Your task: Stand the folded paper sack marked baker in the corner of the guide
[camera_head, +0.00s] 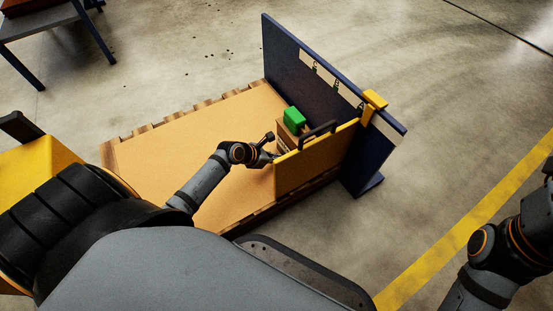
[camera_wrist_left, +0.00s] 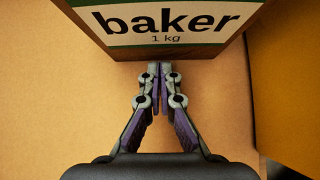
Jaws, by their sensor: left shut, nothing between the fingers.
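The brown paper sack marked baker (camera_wrist_left: 160,50) fills the top of the left wrist view, its white label and green bands facing me. In the head view a small brown body with a green block on top (camera_head: 294,118) stands in the corner between the dark blue wall (camera_head: 305,75) and the yellow panel (camera_head: 315,160); it appears to be this sack. My left gripper (camera_wrist_left: 160,70) is shut and empty, fingertips close against the sack's lower front; I cannot tell whether they touch. My right gripper is out of view.
A tan sheet on a wooden pallet (camera_head: 185,140) lies under the sack, clear on its left side. A yellow clamp (camera_head: 373,103) sits on the wall's top edge. A dark handle (camera_head: 318,131) is on the panel. A table (camera_head: 45,22) stands far left.

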